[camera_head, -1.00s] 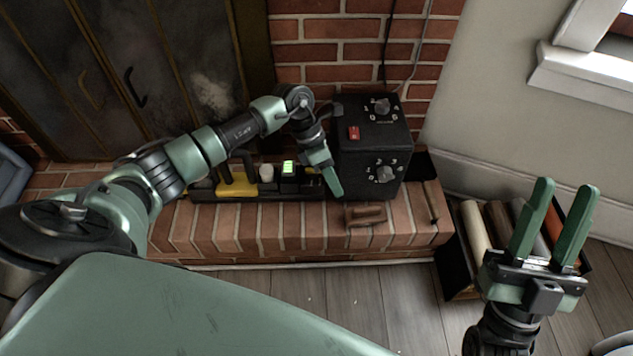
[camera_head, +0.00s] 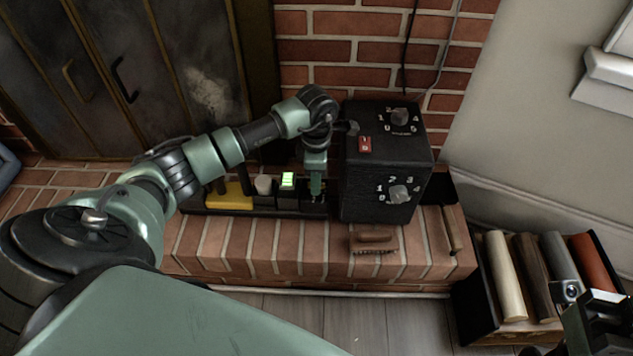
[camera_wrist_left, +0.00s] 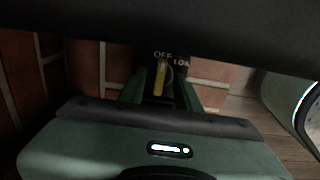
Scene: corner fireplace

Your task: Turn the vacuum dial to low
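The vacuum dial (camera_wrist_left: 160,80) shows in the left wrist view as a narrow yellow pointer on a dark face. The labels OFF and LOW stand above it, and the pointer's upper end lies just under OFF. My left gripper (camera_wrist_left: 168,90) is open, with one finger on each side of the dial and dark gaps between; I cannot tell whether either touches. In the head view the left gripper (camera_head: 315,187) points down just left of the black control box, and hides the dial. My right gripper is mostly cut off at the lower right edge, its fingers unclear.
The black box (camera_head: 375,203) has two grey knobs and a red switch (camera_head: 365,145). A dark tray (camera_head: 212,211) holds a yellow item and a green-lit block (camera_head: 288,180). A wooden brush (camera_head: 374,239) lies on the brick ledge (camera_head: 300,250). A log crate (camera_head: 478,327) stands right.

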